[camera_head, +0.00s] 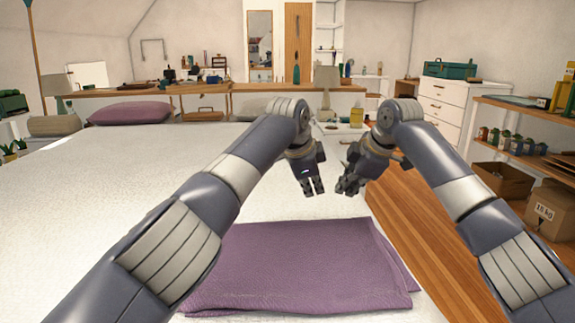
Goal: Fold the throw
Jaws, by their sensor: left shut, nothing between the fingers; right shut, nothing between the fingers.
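The purple throw (300,265) lies as a flat, roughly rectangular piece on the near right part of the white bed (80,215). A second layer shows along its right edge, so it looks folded over. Its left part is hidden behind my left arm. My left gripper (314,188) is shut and empty above the bed, beyond the far edge of the throw. My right gripper (346,190) is shut and empty just to its right, also beyond the throw's far edge. Neither gripper touches the throw.
A purple pillow (130,113) lies at the bed's far left. Wooden floor (410,230) runs along the bed's right side. A shelf (525,112) with boxes stands at the right, and a white drawer unit (445,108) stands behind it. The bed's left side is clear.

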